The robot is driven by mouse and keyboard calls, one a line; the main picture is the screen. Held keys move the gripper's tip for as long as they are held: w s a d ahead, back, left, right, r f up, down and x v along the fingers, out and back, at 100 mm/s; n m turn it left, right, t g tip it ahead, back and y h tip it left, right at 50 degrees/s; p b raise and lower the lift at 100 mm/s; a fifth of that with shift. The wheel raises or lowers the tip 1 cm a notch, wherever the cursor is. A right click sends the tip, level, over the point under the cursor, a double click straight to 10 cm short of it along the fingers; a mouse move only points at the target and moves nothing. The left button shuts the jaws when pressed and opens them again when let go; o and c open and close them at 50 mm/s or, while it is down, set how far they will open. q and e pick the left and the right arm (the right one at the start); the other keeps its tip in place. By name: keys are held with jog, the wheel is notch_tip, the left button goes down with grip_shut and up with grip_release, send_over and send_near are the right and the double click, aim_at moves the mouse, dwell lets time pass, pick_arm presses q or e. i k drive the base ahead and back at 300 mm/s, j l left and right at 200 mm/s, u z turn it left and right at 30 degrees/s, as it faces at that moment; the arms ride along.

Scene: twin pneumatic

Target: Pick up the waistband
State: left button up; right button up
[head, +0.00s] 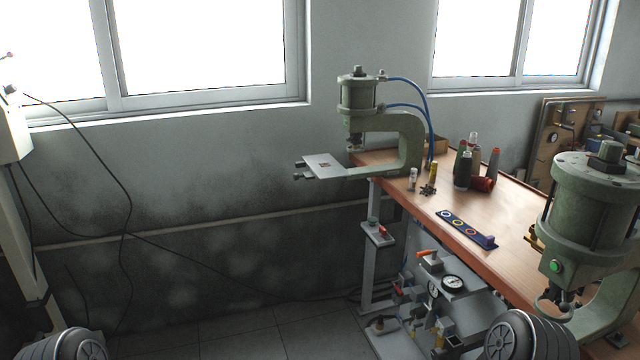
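A dark blue strip (465,228) lies flat near the front edge of the wooden table. Neither of my grippers shows in the head view. Only rounded grey parts of my arms show at the bottom left and bottom right corners, well apart from the strip.
The wooden table (512,212) carries a green press (410,145) at its far left end and another green press (592,205) at right. Thread spools (463,168) stand behind the strip. Pneumatic parts with a gauge (453,283) sit below the table. The floor at left is mostly clear.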

aim_at(487, 243)
jog(key=i+j, duration=0.1)
jog(key=i, duration=0.9)
jog(key=i+j, duration=0.15)
jog(key=i, duration=0.9)
jog(key=z, duration=1.2)
